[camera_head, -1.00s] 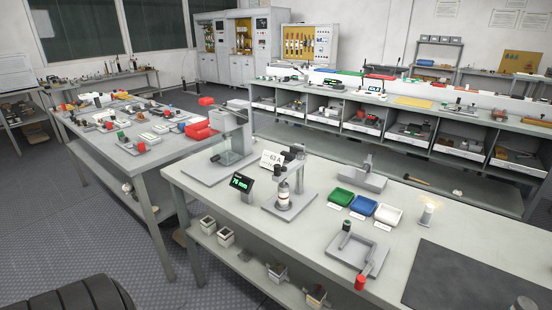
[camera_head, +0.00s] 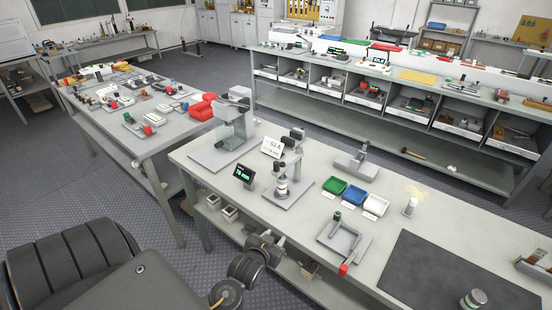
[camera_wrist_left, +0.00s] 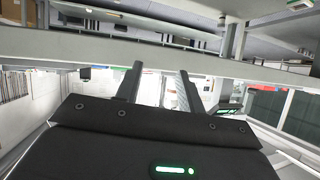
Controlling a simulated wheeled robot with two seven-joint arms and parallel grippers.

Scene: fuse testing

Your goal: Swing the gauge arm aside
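The gauge stand (camera_head: 286,192) is on the near bench, with a pale cylindrical fuse (camera_head: 282,186) upright on its base. My left gripper (camera_head: 266,246) is low at the bench's front edge, in front of and below the stand. In the left wrist view its two fingers (camera_wrist_left: 160,72) are apart with nothing between them. My right gripper is out of view.
A white card (camera_head: 272,147) stands just behind the gauge. A larger grey fixture (camera_head: 232,125) is to the left. Green (camera_head: 333,186), blue (camera_head: 354,195) and white (camera_head: 376,205) trays lie to the right. The bench's front edge and lower shelf are near my left gripper.

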